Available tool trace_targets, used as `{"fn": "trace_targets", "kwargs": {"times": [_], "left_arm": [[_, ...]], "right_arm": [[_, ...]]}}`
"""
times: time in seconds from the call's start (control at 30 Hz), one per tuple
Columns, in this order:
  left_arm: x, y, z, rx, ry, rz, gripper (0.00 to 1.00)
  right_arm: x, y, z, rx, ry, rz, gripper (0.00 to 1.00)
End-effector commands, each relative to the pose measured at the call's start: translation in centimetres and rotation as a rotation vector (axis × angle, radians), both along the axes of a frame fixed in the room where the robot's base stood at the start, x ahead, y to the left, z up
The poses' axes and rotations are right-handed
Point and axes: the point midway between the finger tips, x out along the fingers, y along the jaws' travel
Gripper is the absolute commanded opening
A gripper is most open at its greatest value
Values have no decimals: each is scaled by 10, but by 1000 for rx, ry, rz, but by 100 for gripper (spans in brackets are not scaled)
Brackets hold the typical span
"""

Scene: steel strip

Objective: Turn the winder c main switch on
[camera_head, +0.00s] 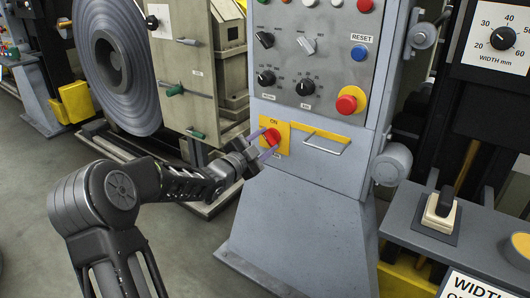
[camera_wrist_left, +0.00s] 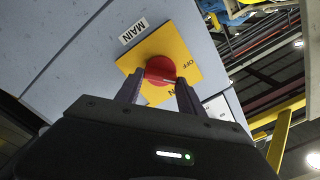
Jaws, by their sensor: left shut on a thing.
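The main switch (camera_head: 271,137) is a red rotary knob on a yellow plate (camera_head: 283,131) low on the grey control panel. The plate has ON at its top in the head view. In the left wrist view the red knob (camera_wrist_left: 160,70) sits between the two purple-grey fingers, beside the words MAIN and OFF. My left gripper (camera_head: 262,145) is at the knob with its fingers on either side, shut on it. The fingers hide part of the plate. My right gripper is not in view.
Above the switch, the panel (camera_head: 330,72) carries black knobs, a blue reset button (camera_head: 359,53) and a red emergency button (camera_head: 347,104). A metal handle (camera_head: 325,146) sits just right of the switch. A steel coil (camera_head: 92,95) stands at left. Open floor lies at lower left.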

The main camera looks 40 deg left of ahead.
Motion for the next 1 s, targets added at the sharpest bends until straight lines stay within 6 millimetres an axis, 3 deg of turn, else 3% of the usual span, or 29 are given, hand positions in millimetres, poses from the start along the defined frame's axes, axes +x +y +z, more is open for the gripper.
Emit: {"fn": "trace_targets", "kwargs": {"times": [0.03, 0.5, 0.7, 1.0], "left_arm": [[1, -1, -6, 46, -2, -1, 5], [0, -2, -8, 484, 8, 0, 5], [0, -1, -6, 631, 12, 2, 5], [0, -1, -4, 744, 16, 2, 5]], "right_arm": [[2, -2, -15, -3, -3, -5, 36], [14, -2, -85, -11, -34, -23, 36], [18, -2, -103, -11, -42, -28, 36], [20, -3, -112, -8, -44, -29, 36]]}}
